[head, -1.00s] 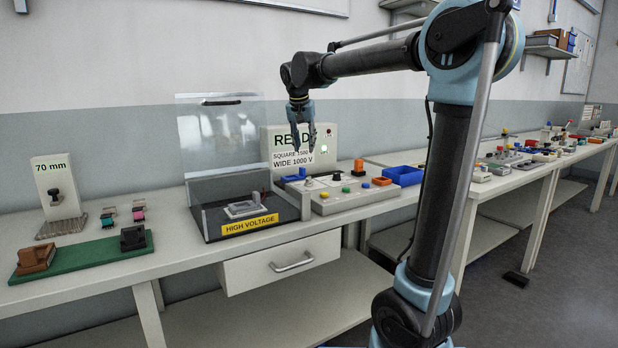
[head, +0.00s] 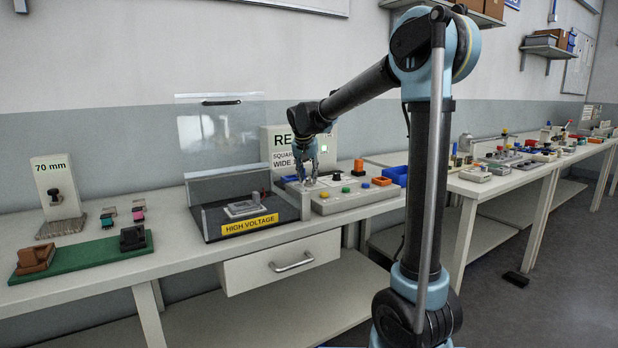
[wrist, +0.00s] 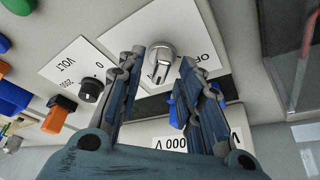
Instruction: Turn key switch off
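The key switch (wrist: 161,62) is a round silver knob with a raised grip on a white label that reads "OFF" in part. It shows in the wrist view just beyond and between my fingertips. My gripper (wrist: 155,75) is open, one finger on each side of the switch in that view, and I cannot tell whether either finger touches it. In the head view my gripper (head: 306,178) points down over the left part of the grey control panel (head: 345,204). The switch is hard to make out there behind the fingers.
A black knob (wrist: 90,90) on a volt label sits beside the switch. A sign (head: 280,150) is behind my gripper.

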